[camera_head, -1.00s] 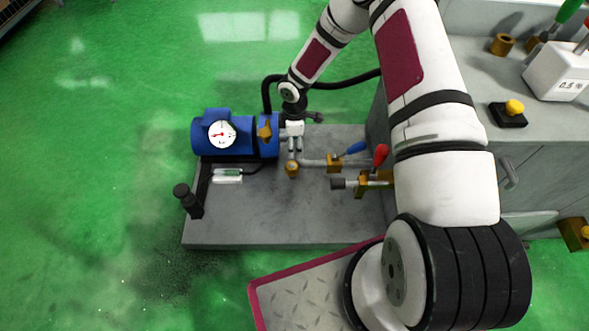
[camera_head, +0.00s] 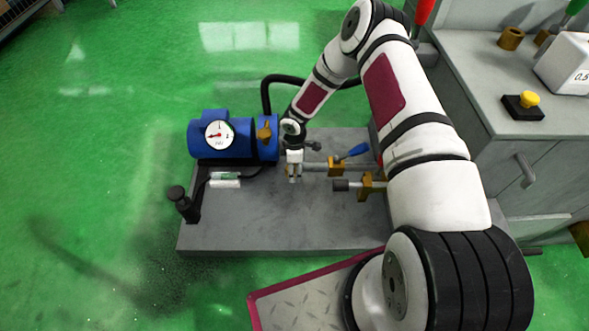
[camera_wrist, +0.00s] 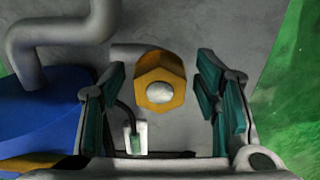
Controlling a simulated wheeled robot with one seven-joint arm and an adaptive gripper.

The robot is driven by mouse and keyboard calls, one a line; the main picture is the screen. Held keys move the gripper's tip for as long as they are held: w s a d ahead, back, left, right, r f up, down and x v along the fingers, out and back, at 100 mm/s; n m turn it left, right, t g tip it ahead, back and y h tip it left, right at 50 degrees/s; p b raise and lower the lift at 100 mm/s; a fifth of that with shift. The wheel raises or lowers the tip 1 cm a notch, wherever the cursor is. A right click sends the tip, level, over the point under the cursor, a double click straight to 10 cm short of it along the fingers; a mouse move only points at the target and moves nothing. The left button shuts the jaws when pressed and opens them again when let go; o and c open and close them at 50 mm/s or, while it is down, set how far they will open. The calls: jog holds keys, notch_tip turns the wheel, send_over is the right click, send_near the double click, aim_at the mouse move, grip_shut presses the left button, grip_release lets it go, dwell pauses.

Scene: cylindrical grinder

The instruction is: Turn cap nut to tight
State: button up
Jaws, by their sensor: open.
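The brass cap nut (camera_wrist: 172,73), six-sided with a pale rounded centre, shows in the wrist view at the end of a grey pipe. My gripper (camera_wrist: 160,72) is open, with teal-padded fingers on either side of the nut. A gap shows between the nut and each finger. In the head view my gripper (camera_head: 293,174) points down over the pipework to the right of the blue pump, and the nut is hidden behind it. How far the fingertips are above the nut is hard to tell.
The blue pump (camera_head: 240,146) with a white gauge stands left of my gripper on the grey base plate (camera_head: 270,225). A blue valve lever (camera_head: 354,151) and brass fittings (camera_head: 367,186) sit close on the right. A black hose (camera_head: 267,95) runs behind. The plate's front is clear.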

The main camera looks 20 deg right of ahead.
jog(key=c, duration=1.1)
jog(key=shift+c, duration=0.2)
jog(key=shift+m, duration=0.4)
jog(key=m, duration=0.2)
jog(key=m+b, duration=0.1)
jog(key=m, duration=0.2)
jog(key=shift+s+a, duration=0.2)
jog(key=m, duration=0.6)
jog(key=shift+a+b, duration=0.15)
jog(key=shift+b, duration=0.15)
jog(key=shift+m, duration=0.4)
